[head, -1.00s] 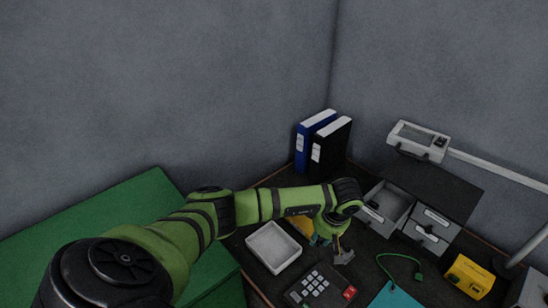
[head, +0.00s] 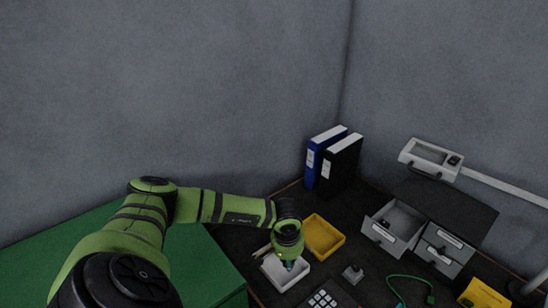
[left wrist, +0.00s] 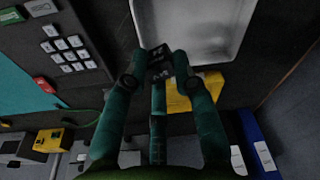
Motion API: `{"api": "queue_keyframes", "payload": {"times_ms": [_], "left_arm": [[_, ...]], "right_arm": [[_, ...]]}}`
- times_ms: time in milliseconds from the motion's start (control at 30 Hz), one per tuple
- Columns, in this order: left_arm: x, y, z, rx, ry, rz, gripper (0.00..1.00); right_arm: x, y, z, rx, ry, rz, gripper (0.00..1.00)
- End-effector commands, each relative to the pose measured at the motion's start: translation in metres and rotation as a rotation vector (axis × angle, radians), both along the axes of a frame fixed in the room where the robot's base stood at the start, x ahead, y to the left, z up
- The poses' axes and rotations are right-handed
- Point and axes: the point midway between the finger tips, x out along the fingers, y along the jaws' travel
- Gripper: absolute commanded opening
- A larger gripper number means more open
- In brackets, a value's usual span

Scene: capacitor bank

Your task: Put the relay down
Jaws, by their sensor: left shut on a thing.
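My left gripper (head: 289,265) comes in from the left in the head view and points down over the white tray (head: 268,270). In the left wrist view its teal fingers (left wrist: 158,70) are shut on a small dark block with pale markings, the relay (left wrist: 157,54). In that view the relay overlaps the near edge of the white tray (left wrist: 138,12). Its height above the tray is hard to tell. In the head view the fingers mostly hide the relay. My right gripper is not in view.
A yellow tray (head: 323,238) lies just behind the white tray. A small grey block (head: 352,273) stands to the right. A keypad (head: 325,299), a green cable (head: 410,278), a grey drawer unit (head: 440,240) and binders (head: 341,165) are on the dark table.

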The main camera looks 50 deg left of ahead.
Motion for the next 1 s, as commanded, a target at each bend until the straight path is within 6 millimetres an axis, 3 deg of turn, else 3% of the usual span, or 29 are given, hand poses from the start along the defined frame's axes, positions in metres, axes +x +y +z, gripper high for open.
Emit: {"api": "queue_keyframes", "payload": {"times_ms": [100, 300, 700, 1000], "left_arm": [[-0.007, 0.027, -0.013, 0.003, 0.005, 0.005, 0.05], [-0.011, 0.050, -0.030, 0.001, 0.001, 0.001, 0.04], [-0.011, 0.052, -0.070, 0.000, 0.000, 0.002, 0.04], [-0.011, 0.052, -0.073, 0.001, -0.001, 0.001, 0.04]], "right_arm": [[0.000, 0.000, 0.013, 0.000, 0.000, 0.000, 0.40], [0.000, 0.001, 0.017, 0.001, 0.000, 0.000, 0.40], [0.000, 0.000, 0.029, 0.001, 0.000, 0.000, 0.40], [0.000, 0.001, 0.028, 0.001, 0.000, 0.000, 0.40]]}}
